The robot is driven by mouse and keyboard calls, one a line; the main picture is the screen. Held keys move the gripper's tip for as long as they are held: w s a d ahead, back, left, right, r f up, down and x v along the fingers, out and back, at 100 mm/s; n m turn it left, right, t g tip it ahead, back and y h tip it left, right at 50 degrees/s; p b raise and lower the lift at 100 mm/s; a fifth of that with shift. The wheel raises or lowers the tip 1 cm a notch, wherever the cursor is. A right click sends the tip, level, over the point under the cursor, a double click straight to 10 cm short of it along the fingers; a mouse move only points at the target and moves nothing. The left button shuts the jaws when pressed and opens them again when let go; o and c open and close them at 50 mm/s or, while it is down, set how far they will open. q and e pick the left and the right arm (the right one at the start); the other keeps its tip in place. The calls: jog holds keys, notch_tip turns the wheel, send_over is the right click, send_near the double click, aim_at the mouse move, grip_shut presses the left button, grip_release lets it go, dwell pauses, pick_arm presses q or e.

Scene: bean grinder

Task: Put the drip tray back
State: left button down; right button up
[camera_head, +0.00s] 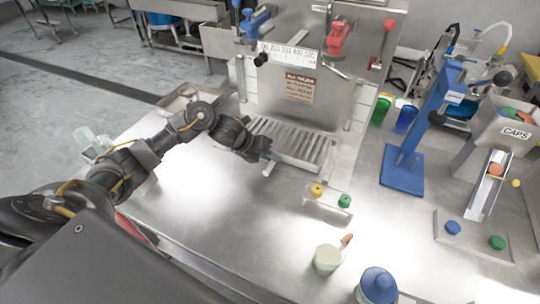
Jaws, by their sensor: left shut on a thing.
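The drip tray (306,146) is a grey metal tray with a ribbed, slatted top. It sits low at the foot of the steel machine (305,65), between the machine's side posts. My left gripper (267,161) is at the tray's near left corner and is shut on its edge. The dark wrist hides part of the tray's left end. I cannot tell how far the tray's back edge reaches under the machine. My right gripper is not in view.
A small holder with yellow and green knobs (328,198) stands close in front of the tray. A pale cup (327,259) and a blue-topped object (379,285) stand nearer. A blue press (403,165) stands at right. The steel counter at front left is clear.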

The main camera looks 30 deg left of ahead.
pick_arm(q)
jog(key=shift+f, duration=0.2)
jog(key=c, duration=1.3)
grip_release()
jog(key=shift+c, duration=0.2)
jog(key=shift+r, duration=0.1)
